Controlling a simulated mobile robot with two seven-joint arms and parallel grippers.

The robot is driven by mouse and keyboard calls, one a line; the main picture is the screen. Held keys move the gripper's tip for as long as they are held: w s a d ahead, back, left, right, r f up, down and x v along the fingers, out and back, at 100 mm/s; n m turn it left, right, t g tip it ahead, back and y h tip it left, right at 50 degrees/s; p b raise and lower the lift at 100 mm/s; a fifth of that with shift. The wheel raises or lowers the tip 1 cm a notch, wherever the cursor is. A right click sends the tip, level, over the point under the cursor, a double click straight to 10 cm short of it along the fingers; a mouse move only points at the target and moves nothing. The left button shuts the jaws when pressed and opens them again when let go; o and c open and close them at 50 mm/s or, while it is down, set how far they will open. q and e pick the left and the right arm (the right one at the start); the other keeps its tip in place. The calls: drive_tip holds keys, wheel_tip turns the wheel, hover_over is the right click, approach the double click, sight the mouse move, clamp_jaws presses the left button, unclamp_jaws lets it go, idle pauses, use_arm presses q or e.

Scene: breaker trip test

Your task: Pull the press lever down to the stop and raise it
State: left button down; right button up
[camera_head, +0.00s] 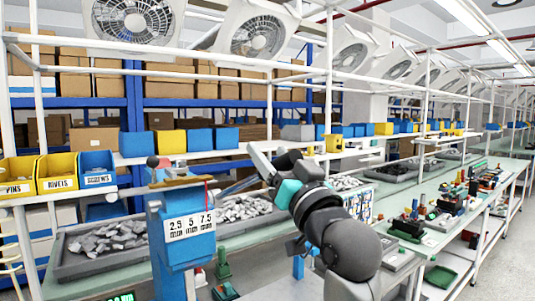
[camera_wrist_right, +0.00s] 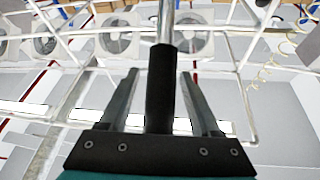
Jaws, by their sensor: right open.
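The press (camera_head: 188,232) is a blue box with a white label reading 2.5, 5 and 7.5, at the left centre of the head view. In the right wrist view, the lever's black grip (camera_wrist_right: 160,92) on a metal rod runs between the fingers of my right gripper (camera_wrist_right: 160,76). These fingers are open, with a gap visible on each side of the grip. In the head view my right gripper (camera_head: 266,168) is just right of the press; the lever is hard to tell from the fingers there. My left gripper is not in view.
Yellow bins (camera_head: 57,173) and a blue bin (camera_head: 97,169) sit at the left. A grey tray of grey pieces (camera_head: 108,238) lies behind the press. The green bench (camera_head: 270,262) runs to the right, with several small devices (camera_head: 415,222) further along.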

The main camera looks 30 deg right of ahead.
drive_tip(key=shift+s, duration=0.1)
drive_tip(key=shift+c, duration=0.7)
clamp_jaws()
idle(0.6)
